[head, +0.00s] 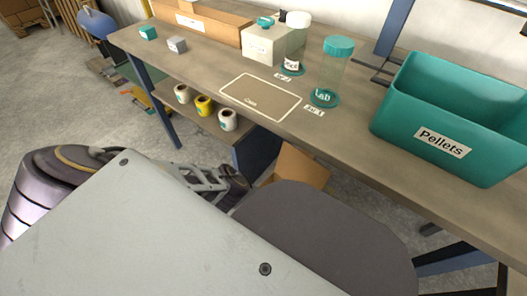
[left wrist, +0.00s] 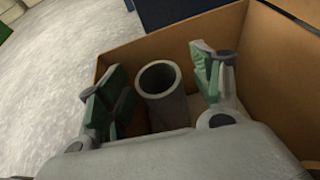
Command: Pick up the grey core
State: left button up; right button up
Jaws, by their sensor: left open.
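The grey core (left wrist: 161,82) is a hollow grey tube standing upright in a cardboard box (left wrist: 228,30) in the left wrist view. My left gripper (left wrist: 158,88) is open, with one green-padded finger on each side of the core. Gaps show between the pads and the core's upper part, and the core's lower end is hidden. In the head view, the cardboard box (head: 303,165) shows partly beneath the table edge, and my left gripper (head: 235,190) is dark and partly hidden by my own body. My right gripper is not in view.
The table (head: 345,140) carries a teal Pellets bin (head: 405,120), a lidded clear jar (head: 331,72), a white box (head: 266,44) and an outlined mat (head: 260,96). The box walls stand close around the left gripper.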

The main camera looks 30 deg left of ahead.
pick_arm(q)
jog(key=shift+a, duration=0.2)
jog(key=shift+c, duration=0.2)
jog(key=c, duration=1.1)
jog(key=shift+c, duration=0.4)
jog(key=shift+r, duration=0.15)
